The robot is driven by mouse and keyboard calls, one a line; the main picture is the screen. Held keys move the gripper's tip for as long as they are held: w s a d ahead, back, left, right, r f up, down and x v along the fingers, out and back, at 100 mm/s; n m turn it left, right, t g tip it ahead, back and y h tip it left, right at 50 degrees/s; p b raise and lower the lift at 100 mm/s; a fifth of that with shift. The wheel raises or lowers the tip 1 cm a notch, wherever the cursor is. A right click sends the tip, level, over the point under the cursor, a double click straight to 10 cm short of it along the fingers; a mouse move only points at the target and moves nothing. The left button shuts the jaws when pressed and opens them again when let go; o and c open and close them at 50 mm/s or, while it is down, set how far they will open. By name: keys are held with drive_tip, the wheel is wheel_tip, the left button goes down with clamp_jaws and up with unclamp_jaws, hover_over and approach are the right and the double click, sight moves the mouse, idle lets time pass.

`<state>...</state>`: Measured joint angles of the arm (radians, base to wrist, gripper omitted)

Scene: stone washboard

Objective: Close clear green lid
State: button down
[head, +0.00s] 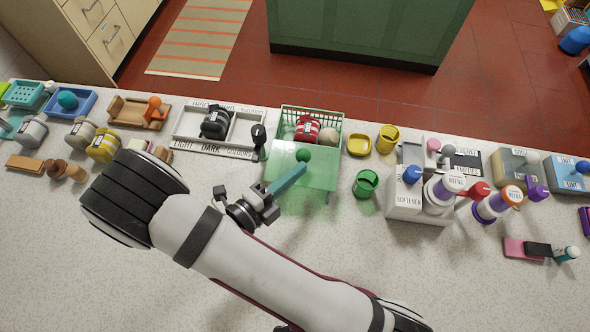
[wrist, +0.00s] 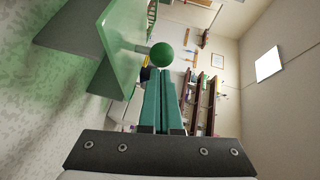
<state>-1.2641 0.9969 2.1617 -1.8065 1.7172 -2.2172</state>
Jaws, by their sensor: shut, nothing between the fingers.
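The clear green lid (head: 318,176) is a see-through panel at the front side of a green basket (head: 312,111), leaving the basket's top uncovered. It has a round green knob (head: 303,155). In the wrist view the lid (wrist: 122,45) rises on the left and the knob (wrist: 161,55) stands out from it. My gripper (head: 303,168) is shut and empty, its teal fingers pointing at the knob. In the wrist view the fingertips (wrist: 160,72) are just below the knob; I cannot tell whether they touch it.
The basket holds a red bundle (head: 307,130) and a beige ball (head: 329,135). A green cup (head: 366,183) stands right of the lid. A dark-topped stamp-like object (head: 259,138) and a white sorting tray (head: 244,127) are to the left. The front counter is mostly clear.

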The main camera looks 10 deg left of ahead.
drive_tip(key=w, duration=1.2)
drive_tip(key=shift+a, duration=0.1)
